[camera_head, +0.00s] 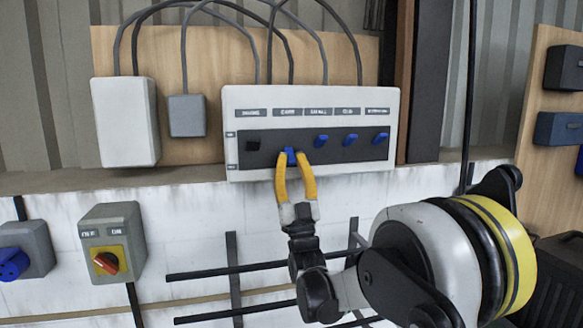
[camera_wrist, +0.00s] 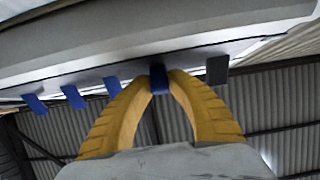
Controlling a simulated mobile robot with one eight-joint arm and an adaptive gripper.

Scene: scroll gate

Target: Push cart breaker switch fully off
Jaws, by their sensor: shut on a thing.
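The white breaker panel (camera_head: 312,98) has a dark strip with a row of switches under small labels. The cart switch (camera_head: 289,153) is the second from the left, a blue toggle under a label that seems to read "CART". My gripper (camera_head: 291,160) has its yellow fingers shut on this toggle from below. In the wrist view the blue toggle (camera_wrist: 159,78) sits between the fingertips (camera_wrist: 161,76). The toggle sits lower than the other blue ones in the head view. The fingers hide part of it, so its exact angle cannot be told.
A black switch (camera_head: 253,143) is just left of the held toggle, and a blue switch (camera_head: 320,140) is close on the right. Several cables enter the panel top. A grey box with a red knob (camera_head: 106,263) is lower left. Dark bars (camera_head: 235,270) run below the panel.

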